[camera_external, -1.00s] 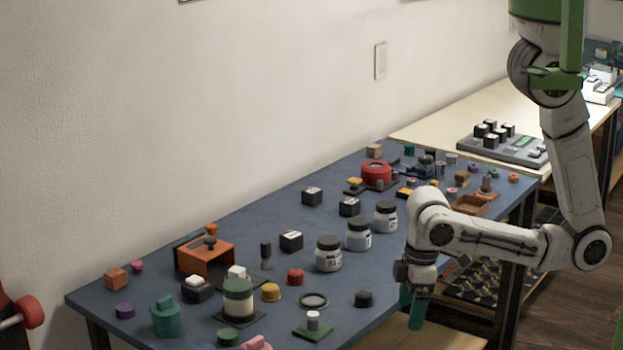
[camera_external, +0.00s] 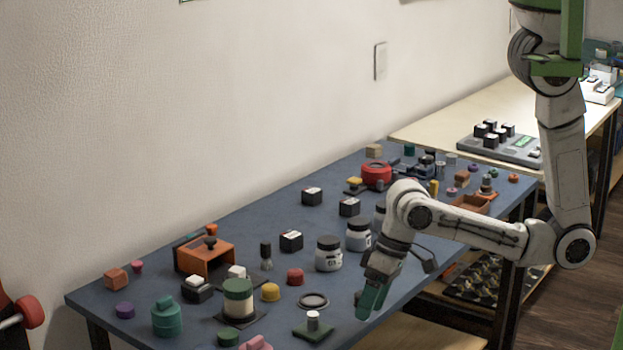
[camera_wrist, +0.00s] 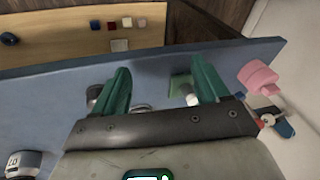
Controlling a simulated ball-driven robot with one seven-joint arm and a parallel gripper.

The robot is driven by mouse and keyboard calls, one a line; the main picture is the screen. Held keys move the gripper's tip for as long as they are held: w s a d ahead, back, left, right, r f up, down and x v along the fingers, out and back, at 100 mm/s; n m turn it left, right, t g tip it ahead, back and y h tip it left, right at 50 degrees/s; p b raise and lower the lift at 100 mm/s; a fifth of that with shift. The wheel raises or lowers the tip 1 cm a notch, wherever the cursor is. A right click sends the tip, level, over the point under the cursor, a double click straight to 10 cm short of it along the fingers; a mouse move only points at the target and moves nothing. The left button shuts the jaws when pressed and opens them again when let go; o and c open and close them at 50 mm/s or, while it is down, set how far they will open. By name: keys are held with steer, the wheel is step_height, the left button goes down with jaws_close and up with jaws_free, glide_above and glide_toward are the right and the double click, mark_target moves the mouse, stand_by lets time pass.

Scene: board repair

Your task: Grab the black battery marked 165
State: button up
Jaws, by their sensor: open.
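Three black box-shaped batteries with pale labels stand on the blue table in the external view: one at the back (camera_external: 312,196), one right of it (camera_external: 349,207), and one nearer the front (camera_external: 291,240). Their markings are too small to read, so I cannot tell which is 165. My gripper (camera_external: 368,302) is over the table's front edge, right of and nearer than all three. In the wrist view my gripper (camera_wrist: 163,85) is open, its green fingers apart with no battery seen between them.
White jars with black lids (camera_external: 329,254) stand between my gripper and the batteries. An orange box (camera_external: 206,256), a green-and-cream jar (camera_external: 238,298) and small coloured parts crowd the left of the table. A grey holder (camera_external: 516,151) with several black blocks is on the far table.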

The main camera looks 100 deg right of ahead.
steer(key=w+d+r+m+t+y+b, duration=0.1)
steer(key=w+r+t+b, duration=0.15)
steer(key=w, duration=0.85)
steer(key=w+d+r+m+t+b, duration=0.1)
steer(key=w+d+r+m+t, duration=0.15)
steer(key=w, duration=0.75)
steer(key=w+d+r+m+t+y+b, duration=0.1)
steer(key=w+r+t, duration=0.15)
steer(key=w, duration=0.85)
steer(key=r+g+h, duration=0.1)
steer(key=g+h, duration=0.2)
steer(key=g, duration=0.8)
glide_above(291, 234)
steer(key=shift+n, duration=0.35)
steer(key=f, duration=0.4)
steer(key=shift+s+f, duration=0.25)
steer(key=shift+s, duration=0.1)
steer(key=shift+w+a+f, duration=0.1)
steer(key=shift+w+f, duration=0.1)
steer(key=shift+f, duration=1.3)
steer(key=shift+w+f, duration=0.15)
steer(key=shift+f, duration=1.3)
